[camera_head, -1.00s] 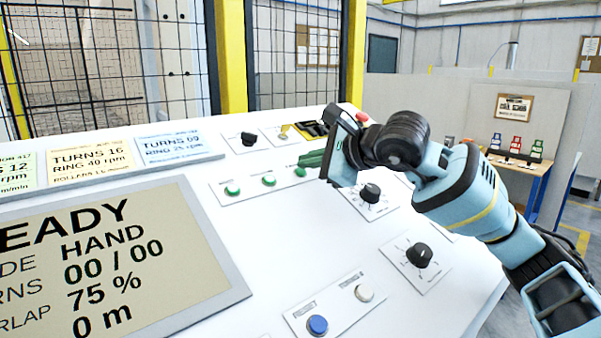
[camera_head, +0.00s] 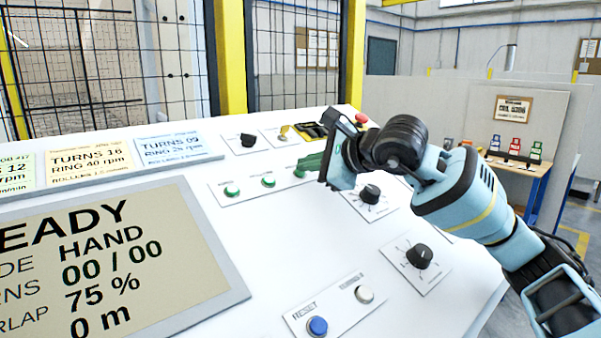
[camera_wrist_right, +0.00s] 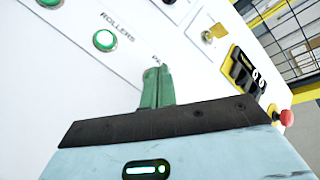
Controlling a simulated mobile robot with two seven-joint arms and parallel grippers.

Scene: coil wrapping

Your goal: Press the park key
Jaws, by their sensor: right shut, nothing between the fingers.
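The park key sits at the right end of a row of green keys on the white sloped console. In the right wrist view only the start of its label (camera_wrist_right: 156,58) shows, and the key itself is hidden behind my fingers. My right gripper (camera_head: 300,170) is shut and empty, its green fingertips over the place of that key. The fingertips also show in the right wrist view (camera_wrist_right: 155,70). I cannot tell whether they touch the key. My left gripper is not in view.
The rollers key (camera_head: 268,181) and another green key (camera_head: 232,191) lie left of my fingers. A black knob (camera_head: 369,194) is below my gripper. A key switch (camera_wrist_right: 207,36) and a red emergency button (camera_wrist_right: 286,118) stand beyond. A display (camera_head: 150,270) fills the lower left.

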